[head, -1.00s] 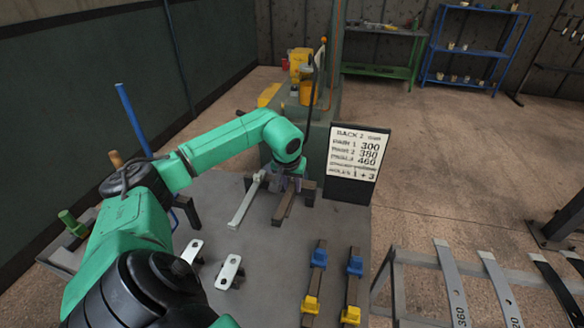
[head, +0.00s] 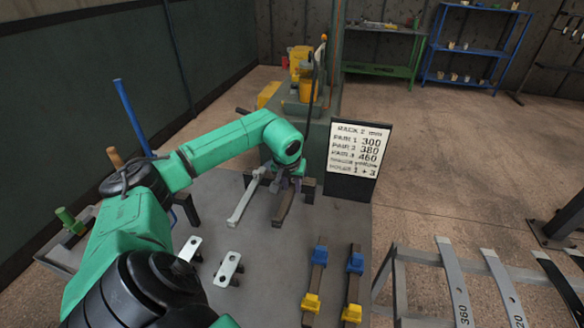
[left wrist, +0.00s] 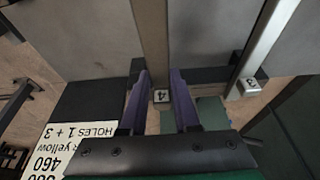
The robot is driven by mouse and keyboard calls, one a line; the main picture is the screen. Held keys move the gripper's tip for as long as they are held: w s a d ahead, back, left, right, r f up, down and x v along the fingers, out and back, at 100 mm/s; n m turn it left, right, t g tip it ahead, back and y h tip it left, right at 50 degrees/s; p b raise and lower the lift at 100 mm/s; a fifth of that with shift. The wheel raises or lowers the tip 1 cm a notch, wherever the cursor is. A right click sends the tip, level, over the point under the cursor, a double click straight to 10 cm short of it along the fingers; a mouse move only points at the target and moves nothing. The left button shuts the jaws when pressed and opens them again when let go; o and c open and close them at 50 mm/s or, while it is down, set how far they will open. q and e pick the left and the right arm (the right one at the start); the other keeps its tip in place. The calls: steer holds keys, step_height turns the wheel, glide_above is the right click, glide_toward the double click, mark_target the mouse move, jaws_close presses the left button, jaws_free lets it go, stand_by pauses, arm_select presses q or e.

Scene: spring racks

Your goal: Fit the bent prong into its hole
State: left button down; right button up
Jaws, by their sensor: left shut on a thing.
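My left gripper (head: 287,181) is shut around the far end of a dark bar (head: 284,206) on the grey table (head: 215,195). In the left wrist view its purple fingers (left wrist: 161,90) stand on either side of this bar (left wrist: 151,35), whose end block is marked 4. A lighter bar (head: 241,206), marked 3 in the left wrist view (left wrist: 262,50), lies to its left, apart from the gripper. The near ends of both bars look bent. The hole cannot be made out. My right gripper is not in view.
A sign (head: 357,152) for rack 2 reads holes 1 + 3. Two bars with blue and yellow blocks (head: 320,257) lie at the table's right. Two light plates (head: 228,269) lie nearer. A rack of numbered strips (head: 452,285) stands to the right.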

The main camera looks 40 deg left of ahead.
arm_select(q)
steer(key=shift+f+b, duration=0.3)
steer(key=shift+f, duration=0.05)
steer(key=c, duration=0.6)
jaws_free()
steer(key=shift+o, duration=0.2)
steer(key=shift+s+f, duration=0.1)
steer(key=b+v, duration=0.1)
steer(key=v, duration=1.3)
steer(key=shift+r, duration=0.4)
steer(key=shift+d+f, duration=0.1)
